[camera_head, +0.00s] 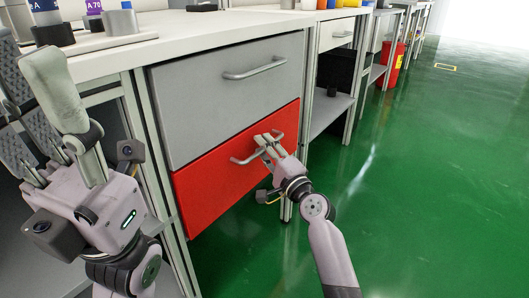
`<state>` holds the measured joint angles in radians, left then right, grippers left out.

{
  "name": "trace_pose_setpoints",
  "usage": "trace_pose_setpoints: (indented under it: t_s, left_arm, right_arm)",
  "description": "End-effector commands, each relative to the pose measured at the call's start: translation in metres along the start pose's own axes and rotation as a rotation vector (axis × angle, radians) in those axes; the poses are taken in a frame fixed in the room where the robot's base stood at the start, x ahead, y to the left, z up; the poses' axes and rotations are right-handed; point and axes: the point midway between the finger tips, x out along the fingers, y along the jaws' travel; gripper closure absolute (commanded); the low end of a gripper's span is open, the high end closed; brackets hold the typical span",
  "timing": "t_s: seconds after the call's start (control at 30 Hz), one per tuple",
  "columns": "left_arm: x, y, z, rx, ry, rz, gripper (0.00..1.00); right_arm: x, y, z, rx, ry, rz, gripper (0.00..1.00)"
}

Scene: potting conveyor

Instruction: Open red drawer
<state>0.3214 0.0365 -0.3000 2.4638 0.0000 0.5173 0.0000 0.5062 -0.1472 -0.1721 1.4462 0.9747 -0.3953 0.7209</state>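The red drawer (222,182) is the lower drawer under the white-topped bench. Its front looks flush with the frame, so it appears closed. Its metal bar handle (243,160) runs across the upper part of the front. My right gripper (267,139) reaches in from the lower right, with its fingertips at the right half of this handle. The fingers look close together and cover part of the bar; whether they grip it is unclear. My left gripper (30,100) is at the left edge, away from the drawer, with its fingers spread and nothing seen between them.
A grey drawer (215,105) with its own handle (254,69) sits directly above the red one. Bottles stand on the benchtop (190,35). More benches and a red bin (391,66) stand further back. The green floor (430,180) at right is clear.

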Motion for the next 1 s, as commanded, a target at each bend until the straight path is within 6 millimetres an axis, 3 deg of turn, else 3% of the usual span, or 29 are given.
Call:
trace_pose_setpoints:
  t_s: [0.3,0.73,1.0]
  left_arm:
    - [0.0009,0.0002,-0.0004,0.000,0.002,0.001,0.60]
    - [0.0008,0.0004,-0.0004,0.000,0.003,0.001,0.60]
    - [0.0007,0.0004,-0.0004,0.000,0.002,0.001,0.60]
  right_arm:
    - [0.0019,-0.0005,-0.0002,0.000,0.000,0.000,0.71]
    - [0.0016,-0.0002,-0.0001,0.000,0.000,0.000,0.99]
    - [0.0015,0.0000,-0.0001,0.000,0.000,0.000,1.00]
